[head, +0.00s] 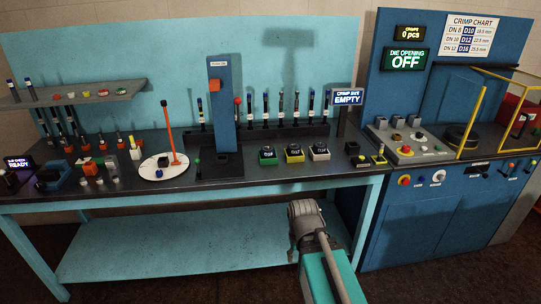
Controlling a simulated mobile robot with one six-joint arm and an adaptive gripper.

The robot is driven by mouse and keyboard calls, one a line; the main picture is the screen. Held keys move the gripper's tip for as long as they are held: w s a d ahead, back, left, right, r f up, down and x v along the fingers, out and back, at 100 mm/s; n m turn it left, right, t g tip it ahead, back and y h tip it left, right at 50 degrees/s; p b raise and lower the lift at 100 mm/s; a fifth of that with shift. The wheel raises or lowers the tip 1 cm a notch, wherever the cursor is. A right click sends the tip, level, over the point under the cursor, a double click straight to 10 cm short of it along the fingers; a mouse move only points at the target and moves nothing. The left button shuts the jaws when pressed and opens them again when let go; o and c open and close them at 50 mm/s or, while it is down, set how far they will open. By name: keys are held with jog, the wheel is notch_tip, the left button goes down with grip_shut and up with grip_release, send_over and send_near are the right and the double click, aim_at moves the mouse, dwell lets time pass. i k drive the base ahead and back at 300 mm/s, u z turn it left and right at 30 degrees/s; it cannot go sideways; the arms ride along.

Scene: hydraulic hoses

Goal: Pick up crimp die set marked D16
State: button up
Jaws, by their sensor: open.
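Three small dark die sets sit in a row on the front right part of the dark bench top. My arm reaches in from the bottom edge, in front of the bench and below the die sets. Its grey joint shows, but I cannot make out my gripper's fingers.
A blue column (222,100) stands left of the die sets. A rack (285,131) of upright hose ends runs behind them. A white round plate (158,166) lies further left. The blue crimp machine (440,210) stands right. A dark block (352,147) sits nearby.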

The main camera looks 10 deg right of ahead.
aim_at(268, 154)
jog(key=u, duration=0.05)
jog(key=i, duration=1)
jog(key=z, duration=0.05)
